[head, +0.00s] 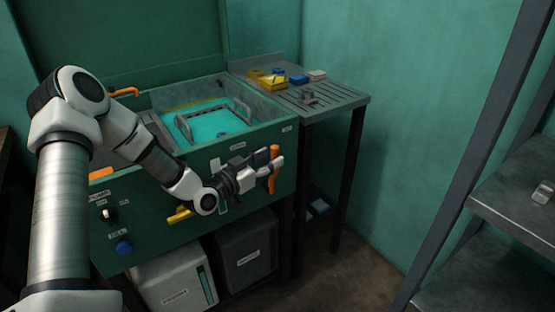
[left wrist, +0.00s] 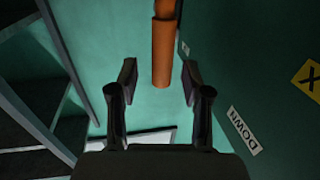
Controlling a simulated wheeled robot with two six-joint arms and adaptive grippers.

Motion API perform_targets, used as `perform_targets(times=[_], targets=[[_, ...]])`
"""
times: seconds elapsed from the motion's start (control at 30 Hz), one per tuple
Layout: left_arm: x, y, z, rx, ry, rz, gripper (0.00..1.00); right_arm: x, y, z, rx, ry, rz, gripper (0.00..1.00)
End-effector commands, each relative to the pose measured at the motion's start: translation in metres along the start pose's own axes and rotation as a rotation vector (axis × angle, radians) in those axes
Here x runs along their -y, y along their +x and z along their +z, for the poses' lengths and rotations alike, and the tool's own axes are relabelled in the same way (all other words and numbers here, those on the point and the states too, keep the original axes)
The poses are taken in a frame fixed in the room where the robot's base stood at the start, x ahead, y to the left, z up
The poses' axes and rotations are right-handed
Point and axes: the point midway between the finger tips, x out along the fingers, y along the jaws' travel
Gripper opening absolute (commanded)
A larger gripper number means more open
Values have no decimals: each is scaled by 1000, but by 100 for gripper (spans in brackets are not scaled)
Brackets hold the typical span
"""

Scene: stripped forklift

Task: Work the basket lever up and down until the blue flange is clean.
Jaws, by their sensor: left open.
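The orange basket lever (head: 273,168) stands upright at the front right of the green washing tank (head: 212,160). My left gripper (head: 268,169) is at the lever, with its fingers open. In the left wrist view the orange lever (left wrist: 162,52) comes down between the two open fingers (left wrist: 158,85), and I see a gap on both sides of it. The basket (head: 240,108) shows its handles in the turquoise liquid of the tank. A blue thing (head: 222,134) shows in the basket; I cannot tell if it is the flange or how clean it is. My right gripper is not in view.
A metal side table (head: 345,99) right of the tank holds yellow and blue parts (head: 272,80). Knobs and a yellow handle (head: 178,215) are on the tank front. Two bins (head: 247,250) stand below. Grey shelves (head: 512,205) are at the far right, with clear floor between.

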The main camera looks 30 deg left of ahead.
Motion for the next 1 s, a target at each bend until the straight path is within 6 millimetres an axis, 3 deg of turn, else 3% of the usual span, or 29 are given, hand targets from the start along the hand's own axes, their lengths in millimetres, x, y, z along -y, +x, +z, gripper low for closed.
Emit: perform_targets(times=[0.2, 0.43, 0.47, 0.6, 0.83, 1.0], targets=[[-1, 28, 1, 0, 1, 1, 49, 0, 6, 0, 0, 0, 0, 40], [0, 30, -1, -1, -2, 0, 49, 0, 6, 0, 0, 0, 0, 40], [0, 30, -1, -1, -2, 0, 45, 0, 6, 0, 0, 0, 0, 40], [0, 30, -1, -1, -1, 0, 0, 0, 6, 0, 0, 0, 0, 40], [0, 30, 0, -5, -2, 0, 0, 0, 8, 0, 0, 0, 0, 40], [0, 29, 4, -37, -9, 0, 0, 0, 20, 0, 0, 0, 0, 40]])
